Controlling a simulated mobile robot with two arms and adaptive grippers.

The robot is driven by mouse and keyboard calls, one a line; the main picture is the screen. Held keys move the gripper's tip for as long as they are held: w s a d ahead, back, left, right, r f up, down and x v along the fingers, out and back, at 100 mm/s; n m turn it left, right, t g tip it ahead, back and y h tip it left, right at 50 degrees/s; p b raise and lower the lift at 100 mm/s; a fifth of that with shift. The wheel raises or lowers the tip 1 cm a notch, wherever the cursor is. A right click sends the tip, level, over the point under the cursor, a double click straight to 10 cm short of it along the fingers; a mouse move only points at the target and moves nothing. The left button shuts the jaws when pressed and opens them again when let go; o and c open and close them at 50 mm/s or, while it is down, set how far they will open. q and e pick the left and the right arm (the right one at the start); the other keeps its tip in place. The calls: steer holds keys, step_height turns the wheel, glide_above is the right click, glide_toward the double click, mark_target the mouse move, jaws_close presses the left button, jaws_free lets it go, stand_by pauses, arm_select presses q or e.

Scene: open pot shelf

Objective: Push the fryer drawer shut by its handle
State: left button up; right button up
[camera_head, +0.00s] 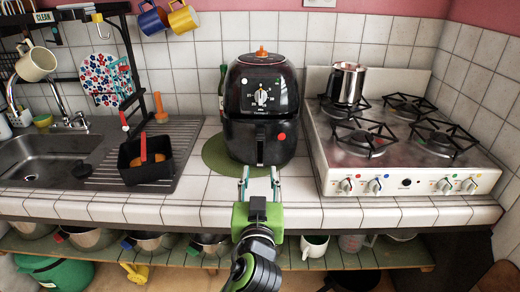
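The black air fryer (262,85) stands on the counter against the tiled wall, with a dial on its upper front. Its drawer front (243,140) is below, with a dark handle (260,150) at the middle. From this angle I cannot tell how far out the drawer is. My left gripper (259,171) comes up from the bottom, in front of the handle. Its two fingers are spread apart with nothing between them. I cannot tell whether they touch the drawer. My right gripper is not in view.
A green round mat (213,160) lies under the fryer. A stove (405,150) with a steel pot (346,83) stands right. A black bin with a red handle (145,160) sits left on the drainboard by the sink (40,160). A shelf with bowls (90,238) runs below the counter.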

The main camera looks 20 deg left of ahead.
mark_target(260, 152)
arm_select(q)
steer(key=x, duration=1.1)
steer(key=shift+w+a+f, duration=0.15)
steer(key=shift+w, duration=0.2)
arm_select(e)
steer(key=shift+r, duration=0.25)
arm_select(q)
steer(key=shift+c, duration=0.3)
